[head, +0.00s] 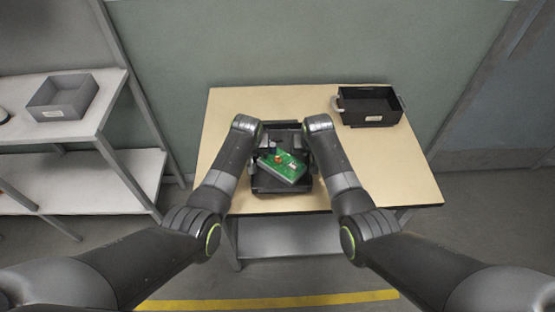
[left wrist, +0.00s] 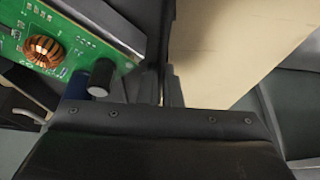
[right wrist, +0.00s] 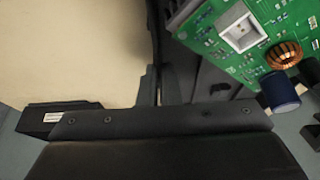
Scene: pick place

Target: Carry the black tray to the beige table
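The black tray (head: 265,188) is over the front middle of the beige table (head: 375,165). A green circuit board (head: 284,168) with a copper coil lies tilted in it. My left gripper (head: 256,160) is at the tray's left side and my right gripper (head: 309,160) at its right side. In the left wrist view the fingers (left wrist: 163,88) close on the tray's side wall. The right wrist view shows the fingers (right wrist: 156,87) on the opposite wall. Whether the tray's bottom touches the tabletop is hard to tell.
A black bin (head: 370,108) with grey handles and a label stands at the table's back right. A grey bin (head: 62,97) sits on a white shelf unit (head: 95,122) at the left. The table's right front and back left are bare. A wall is behind.

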